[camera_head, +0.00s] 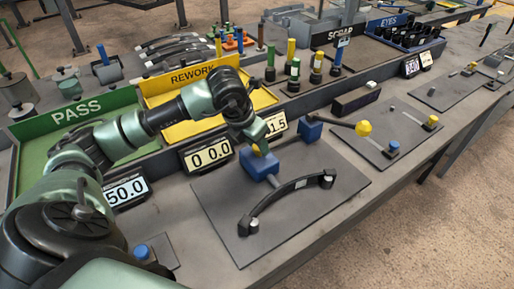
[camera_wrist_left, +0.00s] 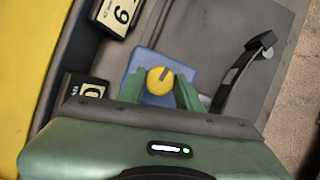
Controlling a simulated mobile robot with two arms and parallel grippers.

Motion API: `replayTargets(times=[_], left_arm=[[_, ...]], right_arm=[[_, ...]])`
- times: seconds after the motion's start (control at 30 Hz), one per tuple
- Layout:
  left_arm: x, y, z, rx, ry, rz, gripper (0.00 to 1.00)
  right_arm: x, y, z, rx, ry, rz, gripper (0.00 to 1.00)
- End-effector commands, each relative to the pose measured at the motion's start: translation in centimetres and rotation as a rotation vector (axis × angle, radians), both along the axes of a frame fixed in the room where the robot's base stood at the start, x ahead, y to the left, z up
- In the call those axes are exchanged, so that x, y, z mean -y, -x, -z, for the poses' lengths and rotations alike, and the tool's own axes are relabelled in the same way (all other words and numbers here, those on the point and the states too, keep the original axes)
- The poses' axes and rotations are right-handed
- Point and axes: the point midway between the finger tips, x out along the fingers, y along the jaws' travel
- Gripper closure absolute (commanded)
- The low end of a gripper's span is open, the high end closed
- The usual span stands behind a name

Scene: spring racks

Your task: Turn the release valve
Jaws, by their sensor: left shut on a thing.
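A yellow round knob (camera_wrist_left: 158,80) with a dark pointer mark sits on a blue block (camera_wrist_left: 190,75). I take this knob to be the release valve. In the head view the blue block (camera_head: 256,166) stands on a dark grey plate, and the knob (camera_head: 256,150) is mostly hidden behind my wrist. My left gripper (camera_head: 259,144) reaches down over the block. In the left wrist view its green fingers (camera_wrist_left: 159,90) stand on either side of the knob, shut on it. My right gripper is not in view.
A second blue block (camera_head: 311,128) is behind right. Digital displays (camera_head: 208,155) line the bench, with a green PASS tray (camera_head: 75,113) and yellow REWORK tray (camera_head: 190,80) behind.

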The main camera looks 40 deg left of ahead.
Motion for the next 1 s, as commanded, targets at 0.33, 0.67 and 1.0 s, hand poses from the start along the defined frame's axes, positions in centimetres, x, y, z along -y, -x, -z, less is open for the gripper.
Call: replayTargets(times=[0.33, 0.67, 1.0], left_arm=[[0.11, -0.11, -0.09, 0.005, 0.002, -0.153, 1.0], [0.09, -0.07, -0.16, 0.003, 0.002, -0.186, 1.0], [0.08, -0.09, -0.16, 0.003, 0.002, -0.186, 0.45]], right_arm=[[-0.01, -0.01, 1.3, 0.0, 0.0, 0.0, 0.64], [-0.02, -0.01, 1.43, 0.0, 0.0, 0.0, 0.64], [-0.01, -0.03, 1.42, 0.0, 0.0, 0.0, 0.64]])
